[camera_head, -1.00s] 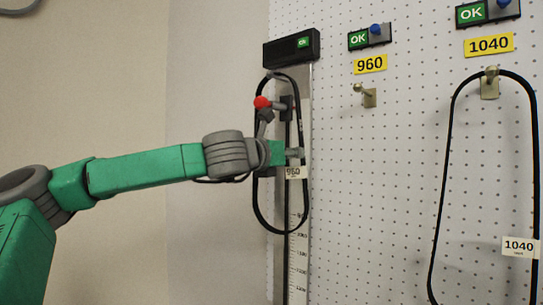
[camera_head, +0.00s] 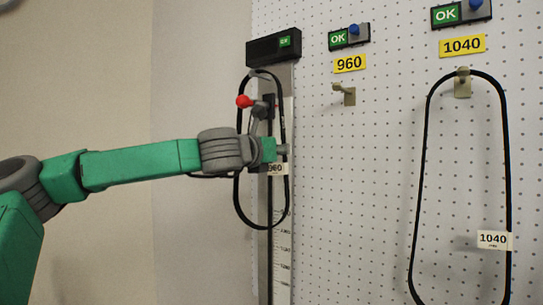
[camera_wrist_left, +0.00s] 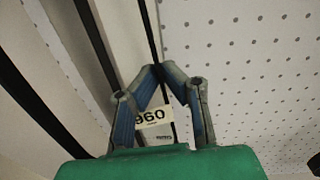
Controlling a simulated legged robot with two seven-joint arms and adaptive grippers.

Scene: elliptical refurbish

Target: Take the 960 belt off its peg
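The 960 belt (camera_head: 237,190) is a thin black loop. It hangs in front of the dark measuring gauge at the left edge of the pegboard, with its top just under the gauge head. Its white 960 tag (camera_head: 277,169) also shows between the fingers in the left wrist view (camera_wrist_left: 152,117). My left gripper (camera_head: 284,150) is at the belt's right strand, just above the tag. In the wrist view its fingertips (camera_wrist_left: 162,68) meet on a black strand. The wall peg (camera_head: 345,94) under the yellow 960 label (camera_head: 349,64) is bare. My right gripper is not in view.
The gauge head (camera_head: 273,47) shows a green light above a vertical scale. The pegboard between is clear.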

